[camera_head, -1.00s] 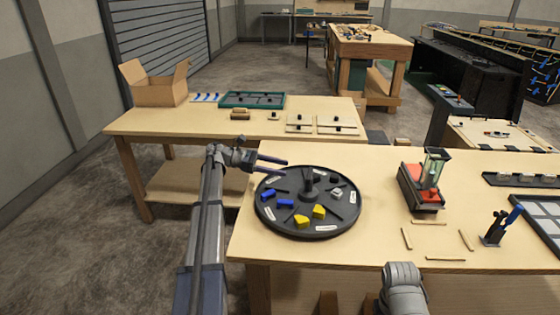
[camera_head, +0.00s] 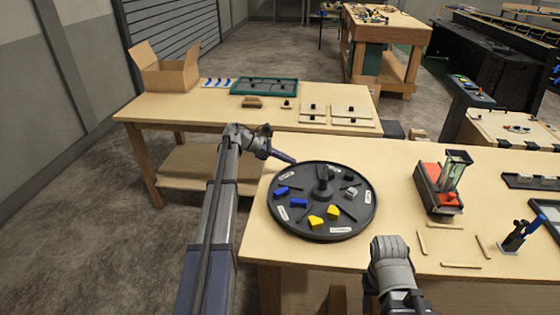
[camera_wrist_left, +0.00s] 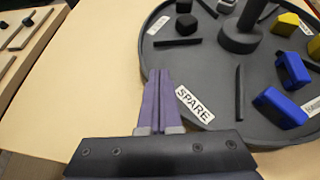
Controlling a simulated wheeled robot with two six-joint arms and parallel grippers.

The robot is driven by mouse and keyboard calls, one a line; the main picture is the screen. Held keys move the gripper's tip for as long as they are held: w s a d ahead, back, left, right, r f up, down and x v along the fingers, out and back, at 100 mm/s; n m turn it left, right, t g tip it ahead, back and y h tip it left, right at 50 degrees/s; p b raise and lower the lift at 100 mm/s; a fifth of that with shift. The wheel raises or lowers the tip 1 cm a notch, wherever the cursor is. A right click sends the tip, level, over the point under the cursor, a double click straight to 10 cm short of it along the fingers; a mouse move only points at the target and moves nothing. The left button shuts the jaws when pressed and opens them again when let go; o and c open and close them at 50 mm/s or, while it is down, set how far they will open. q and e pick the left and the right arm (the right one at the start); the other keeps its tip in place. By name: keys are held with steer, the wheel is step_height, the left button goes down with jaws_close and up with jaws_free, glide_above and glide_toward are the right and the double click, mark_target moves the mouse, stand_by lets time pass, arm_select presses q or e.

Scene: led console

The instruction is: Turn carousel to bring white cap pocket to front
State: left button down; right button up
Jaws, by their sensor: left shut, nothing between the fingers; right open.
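The carousel (camera_head: 345,225) is a dark round tray with a central hub and knob (camera_head: 323,184), thin dividers and white labels. A white cap (camera_head: 351,192) sits in its right part, with a black cap (camera_head: 349,175) behind it. Yellow caps (camera_head: 316,222) lie toward the near side, blue caps (camera_head: 299,203) at the left. My left gripper (camera_head: 293,161) is shut and empty at the carousel's back-left edge. In the left wrist view its fingers (camera_wrist_left: 160,72) are together beside the SPARE label (camera_wrist_left: 194,103). My right arm shows at the bottom, but its gripper fingers are not visible.
A red-based device with a clear hopper (camera_head: 452,172) stands right of the carousel. A second table (camera_head: 215,112) behind holds a cardboard box (camera_head: 165,70) and trays.

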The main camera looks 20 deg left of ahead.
mark_target(316, 166)
arm_select(q)
steer(key=b+x, duration=0.1)
steer(key=x, duration=0.3)
steer(key=shift+a+f, duration=0.1)
steer(key=shift+a, duration=0.05)
steer(key=shift+w+d+r, duration=0.1)
steer(key=shift+w+d, duration=0.15)
steer(key=shift+d, duration=0.3)
steer(key=shift+w+d+r, duration=0.15)
steer(key=shift+w+d, duration=0.05)
steer(key=shift+d, duration=0.3)
steer(key=shift+w+d, duration=0.3)
steer(key=shift+d, duration=0.4)
arm_select(e)
steer(key=shift+f, duration=0.85)
arm_select(q)
steer(key=shift+w+d, duration=0.1)
steer(key=shift+d, duration=0.1)
arm_select(e)
steer(key=shift+a, duration=0.1)
